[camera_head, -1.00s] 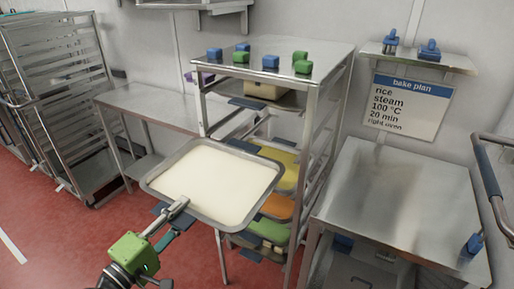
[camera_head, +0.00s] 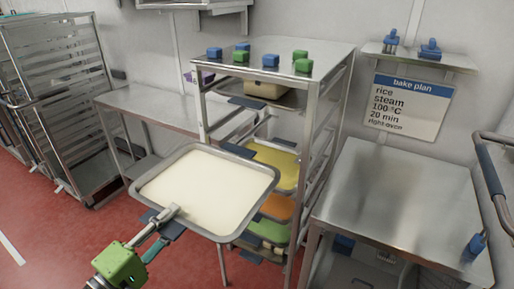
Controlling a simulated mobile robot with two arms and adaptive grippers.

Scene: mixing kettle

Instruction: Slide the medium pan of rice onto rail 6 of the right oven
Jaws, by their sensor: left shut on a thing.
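The pan of rice (camera_head: 208,190) is a shallow metal tray filled with white. It is held in the air in front of the shelf rack, roughly level. My left gripper (camera_head: 168,217) is shut on the pan's near edge, by a dark blue handle tab. A green block-shaped part of my left arm shows behind it. My right gripper is not in view. The ovens cannot be made out; a bake plan sign (camera_head: 408,107) on the wall reads rice, steam, 100 °C, 20 min, right oven.
The metal rack (camera_head: 325,135) holds pans with yellow, orange and green contents. Blue and green blocks stand on its top. A tall empty trolley (camera_head: 62,95) stands far left. Red floor is open at left.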

